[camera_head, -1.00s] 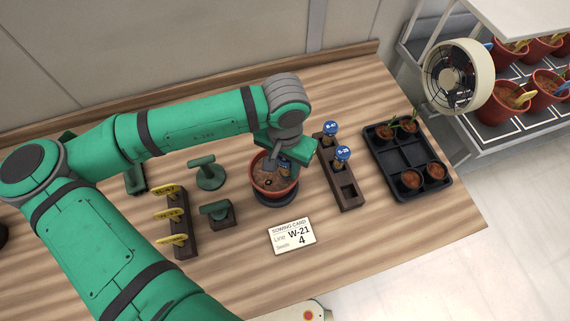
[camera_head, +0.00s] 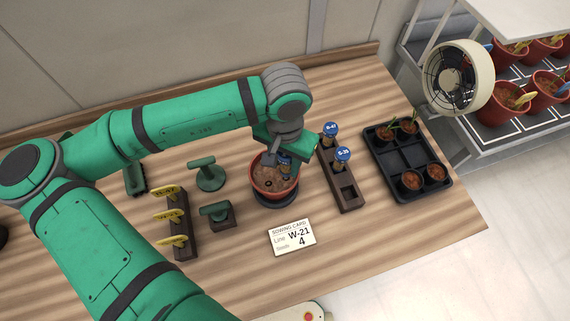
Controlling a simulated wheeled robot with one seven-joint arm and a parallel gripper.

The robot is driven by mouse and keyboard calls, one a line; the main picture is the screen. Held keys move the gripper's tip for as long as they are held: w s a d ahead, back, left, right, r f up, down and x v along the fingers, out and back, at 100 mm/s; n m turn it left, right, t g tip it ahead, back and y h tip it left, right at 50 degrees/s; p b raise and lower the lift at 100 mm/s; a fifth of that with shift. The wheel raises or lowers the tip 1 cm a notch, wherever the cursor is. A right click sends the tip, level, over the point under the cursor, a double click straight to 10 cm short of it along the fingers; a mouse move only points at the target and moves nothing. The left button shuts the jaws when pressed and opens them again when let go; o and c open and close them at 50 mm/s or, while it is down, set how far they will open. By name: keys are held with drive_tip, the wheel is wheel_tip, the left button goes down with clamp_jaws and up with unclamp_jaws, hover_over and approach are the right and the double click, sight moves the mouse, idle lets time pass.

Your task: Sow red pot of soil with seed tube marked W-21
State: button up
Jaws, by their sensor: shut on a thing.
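The red pot of soil (camera_head: 262,190) stands on a dark round base in the middle of the table, with a small dark hole in its soil. My gripper (camera_head: 284,154) is over the pot, shut on a blue-capped seed tube (camera_head: 285,164). The tube's lower part is hard to make out against the soil, and I cannot read its label. The sowing card (camera_head: 291,238) in front of the pot reads W-21 and 4. The dark tube rack (camera_head: 350,205) to the right holds two blue-capped tubes (camera_head: 343,154) and has an empty front slot.
A black tray (camera_head: 408,158) with small pots lies at the right. A fan (camera_head: 456,78) and shelves of red pots are beyond it.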

drive_tip(key=shift+r, duration=2.6)
drive_tip(key=o, duration=0.3)
drive_tip(key=c, duration=0.3)
